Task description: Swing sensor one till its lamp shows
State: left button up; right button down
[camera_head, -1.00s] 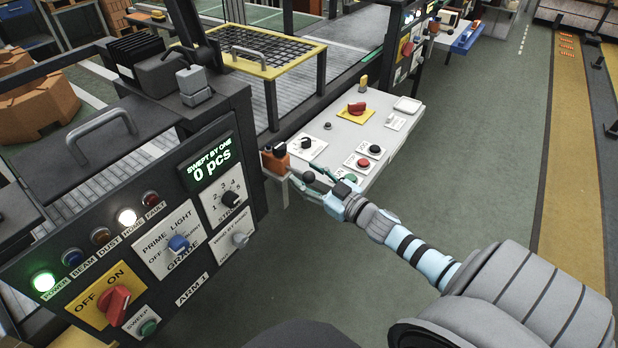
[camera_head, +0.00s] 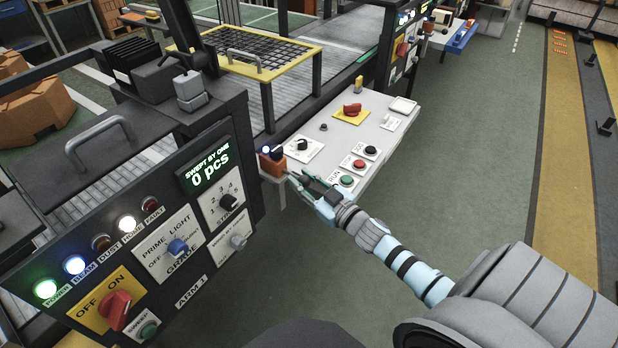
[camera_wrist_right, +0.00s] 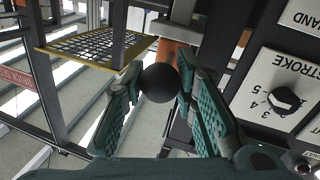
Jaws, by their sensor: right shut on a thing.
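Sensor one appears to be the small orange block with a black top (camera_head: 272,161), on the near left corner of the white desk. A small lamp on it (camera_head: 265,150) glows blue-white. My right gripper (camera_head: 297,180) is just right of it, shut on a black ball knob (camera_wrist_right: 158,83), which shows between the fingers in the right wrist view. The orange body (camera_wrist_right: 178,54) shows behind the ball; the link between them is hidden. On the dark panel, the blue BEAM lamp (camera_head: 74,265) is lit. My left gripper is not in view.
The dark control panel (camera_head: 205,270) stands at left, with knobs and a display reading 0 pcs (camera_head: 208,166). The white desk (camera_head: 383,140) carries buttons and a red switch (camera_head: 352,109). A yellow-framed mesh guard (camera_head: 262,50) stands behind. Green floor to the right is open.

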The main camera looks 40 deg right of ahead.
jog(key=c, duration=1.3)
grip_release()
jog(key=s, duration=0.8)
jog(key=s+d, duration=0.1)
jog(key=s, duration=0.3)
jog(key=shift+d, duration=0.1)
